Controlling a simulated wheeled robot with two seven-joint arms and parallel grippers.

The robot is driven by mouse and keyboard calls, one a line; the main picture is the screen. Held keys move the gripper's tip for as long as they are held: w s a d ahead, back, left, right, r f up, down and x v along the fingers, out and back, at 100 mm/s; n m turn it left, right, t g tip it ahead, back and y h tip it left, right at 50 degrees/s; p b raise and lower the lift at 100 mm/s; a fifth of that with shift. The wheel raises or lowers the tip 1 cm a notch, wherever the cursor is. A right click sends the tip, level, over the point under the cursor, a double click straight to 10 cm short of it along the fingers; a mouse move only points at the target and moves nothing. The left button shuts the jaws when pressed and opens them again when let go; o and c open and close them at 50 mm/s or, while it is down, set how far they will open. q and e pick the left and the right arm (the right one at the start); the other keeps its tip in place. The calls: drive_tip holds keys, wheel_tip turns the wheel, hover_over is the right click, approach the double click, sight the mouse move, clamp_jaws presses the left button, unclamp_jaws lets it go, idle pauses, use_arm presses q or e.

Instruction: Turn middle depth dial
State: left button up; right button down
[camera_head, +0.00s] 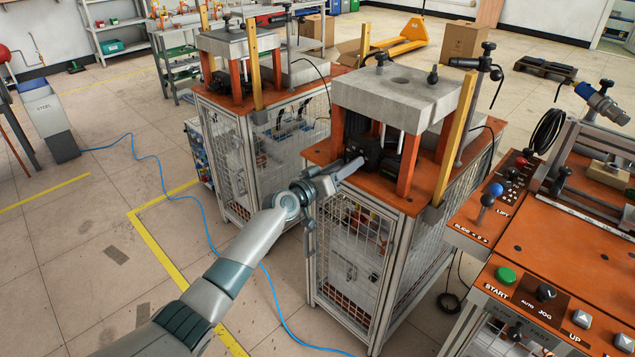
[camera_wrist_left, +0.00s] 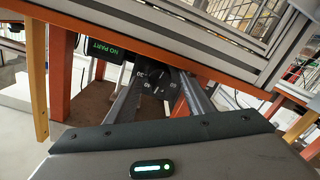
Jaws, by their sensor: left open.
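A black dial (camera_wrist_left: 157,76) with a pale pointer and numbers around it shows in the left wrist view, under the orange frame edge of a machine. In the head view, a dark unit (camera_head: 372,150) sits under the grey block of the middle machine; its dials are too small to tell there. My left gripper (camera_head: 349,168) reaches toward this unit from the front left. In the left wrist view, its two grey fingers (camera_wrist_left: 158,94) are open and lie on either side of the dial. I cannot tell whether they touch it. Other dials are not clearly visible.
A green "NO PART" display (camera_wrist_left: 106,47) is beside the dial. Orange posts (camera_head: 410,163) and a yellow bar (camera_head: 455,138) stand around the unit. A similar machine (camera_head: 225,110) is behind left. A control panel (camera_head: 540,293) with buttons is at right.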

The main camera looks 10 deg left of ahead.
use_arm(q)
drive_tip(key=v, duration=1.7)
use_arm(e)
drive_tip(key=shift+s+a, duration=0.1)
use_arm(q)
drive_tip(key=shift+r, duration=0.1)
